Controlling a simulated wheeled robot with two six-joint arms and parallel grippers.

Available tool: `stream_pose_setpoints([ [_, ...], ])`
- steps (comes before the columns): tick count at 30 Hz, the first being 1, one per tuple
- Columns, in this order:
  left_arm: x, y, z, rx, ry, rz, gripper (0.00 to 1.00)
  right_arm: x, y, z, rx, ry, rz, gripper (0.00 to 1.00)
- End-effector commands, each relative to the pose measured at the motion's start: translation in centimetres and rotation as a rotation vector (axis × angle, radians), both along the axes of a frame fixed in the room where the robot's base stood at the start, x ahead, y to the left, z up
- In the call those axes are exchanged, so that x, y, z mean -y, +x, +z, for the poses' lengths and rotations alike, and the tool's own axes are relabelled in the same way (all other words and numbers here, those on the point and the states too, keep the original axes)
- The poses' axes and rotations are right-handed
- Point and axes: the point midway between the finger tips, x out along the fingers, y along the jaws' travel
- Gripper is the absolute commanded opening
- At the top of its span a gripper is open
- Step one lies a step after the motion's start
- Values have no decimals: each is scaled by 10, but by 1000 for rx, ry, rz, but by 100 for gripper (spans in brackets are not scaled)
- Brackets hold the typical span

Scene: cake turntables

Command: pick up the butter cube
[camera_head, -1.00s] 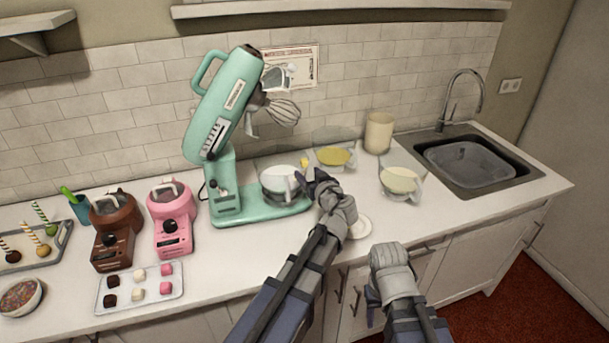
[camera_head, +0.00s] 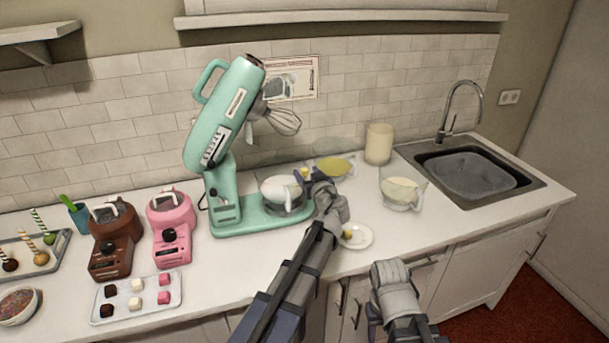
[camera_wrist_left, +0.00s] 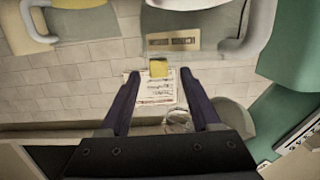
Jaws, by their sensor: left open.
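A small yellow cube, which looks like the butter cube (camera_head: 305,171), shows at the fingertips of my left gripper (camera_head: 309,180), beside the rim of the mixer bowl (camera_head: 281,194). In the left wrist view the yellow cube (camera_wrist_left: 158,67) appears in line with the gap between the open fingers of my left gripper (camera_wrist_left: 158,75), near their tips. I cannot tell whether a finger touches it. Another yellow piece (camera_head: 347,234) lies on a small white plate (camera_head: 361,239), partly behind my left arm. My right gripper (camera_head: 373,312) hangs low in front of the counter, its fingers mostly hidden.
The green stand mixer (camera_head: 222,130) has its head tilted up. A clear bowl with yellow contents (camera_head: 334,166), a bowl with pale contents (camera_head: 400,190) and a cream canister (camera_head: 379,144) stand near the gripper. A sweets tray (camera_head: 136,300) and the sink (camera_head: 470,172) lie farther off.

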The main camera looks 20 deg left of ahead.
Motion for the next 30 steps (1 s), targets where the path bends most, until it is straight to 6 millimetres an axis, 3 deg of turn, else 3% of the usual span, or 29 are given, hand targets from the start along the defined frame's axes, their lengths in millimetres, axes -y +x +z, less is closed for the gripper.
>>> stream_pose_setpoints([
  [4,-12,21,-5,0,-1,2,64,0,0,-5,0,0,0,50],
  [12,-14,22,-5,0,-1,0,64,0,0,-5,0,0,0,50],
  [27,-14,22,-5,-1,0,1,8,0,0,-5,0,0,0,50],
  [30,-14,22,-5,-1,0,1,0,0,0,-5,0,0,0,50],
])
